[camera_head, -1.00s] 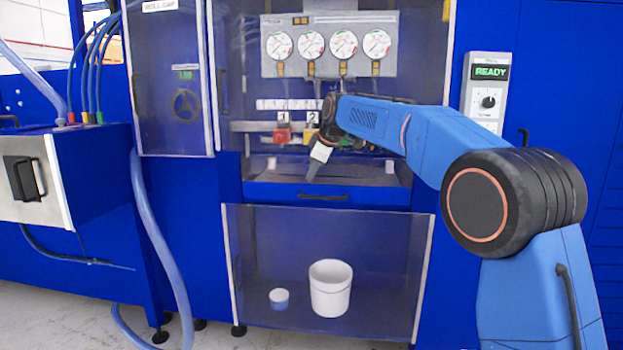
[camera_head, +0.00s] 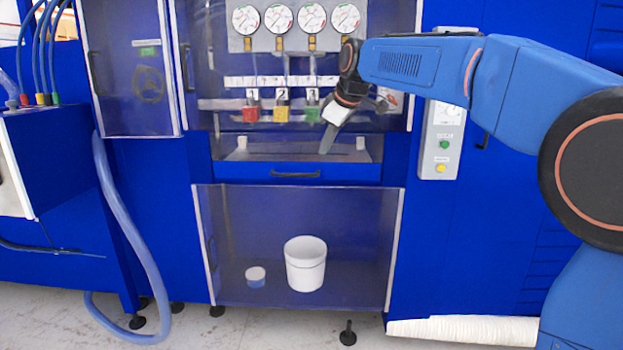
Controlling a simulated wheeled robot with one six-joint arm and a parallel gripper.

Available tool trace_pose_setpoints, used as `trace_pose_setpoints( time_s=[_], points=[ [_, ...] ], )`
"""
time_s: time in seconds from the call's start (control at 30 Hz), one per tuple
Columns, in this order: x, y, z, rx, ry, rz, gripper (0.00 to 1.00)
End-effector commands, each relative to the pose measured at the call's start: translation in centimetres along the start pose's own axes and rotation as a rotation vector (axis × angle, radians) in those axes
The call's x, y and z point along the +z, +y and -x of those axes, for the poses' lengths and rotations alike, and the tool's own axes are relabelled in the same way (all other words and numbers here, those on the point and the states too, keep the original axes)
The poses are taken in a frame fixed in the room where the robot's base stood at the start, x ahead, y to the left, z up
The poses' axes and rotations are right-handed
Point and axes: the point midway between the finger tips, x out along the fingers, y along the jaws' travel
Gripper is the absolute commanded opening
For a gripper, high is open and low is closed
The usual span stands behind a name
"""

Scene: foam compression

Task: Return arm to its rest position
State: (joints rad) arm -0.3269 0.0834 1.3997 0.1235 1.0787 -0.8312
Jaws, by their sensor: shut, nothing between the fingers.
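My gripper (camera_head: 327,139) hangs at the end of my blue arm, fingers pointing down and slightly left. It is shut and empty. In the picture it overlaps the right part of the recess above the blue drawer (camera_head: 290,172). It appears to be in front of the machine; I cannot tell the exact gap. My arm reaches in from the right edge and hides part of the control panel (camera_head: 441,150) on the machine's right side.
Red (camera_head: 250,113), yellow (camera_head: 281,114) and green (camera_head: 312,113) valve blocks sit under the gauges (camera_head: 278,18). A white bucket (camera_head: 305,265) and small tub (camera_head: 256,277) stand behind the clear lower door (camera_head: 215,245). A blue hose (camera_head: 120,215) hangs at left.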

Motion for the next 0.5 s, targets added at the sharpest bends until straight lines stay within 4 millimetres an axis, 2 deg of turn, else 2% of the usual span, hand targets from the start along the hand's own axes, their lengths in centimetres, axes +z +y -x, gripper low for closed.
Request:
trace_pose_setpoints(
  time_s=[0.03,0.2,0.5],
  points=[
    [2.0,-0.6,1.1,0.006,-0.011,-0.038,0.0],
    [8.1,-3.0,3.5,0.022,-0.046,-0.17,0.0],
    [18.8,-8.8,6.5,0.056,-0.107,-0.401,0.0]
  ],
)
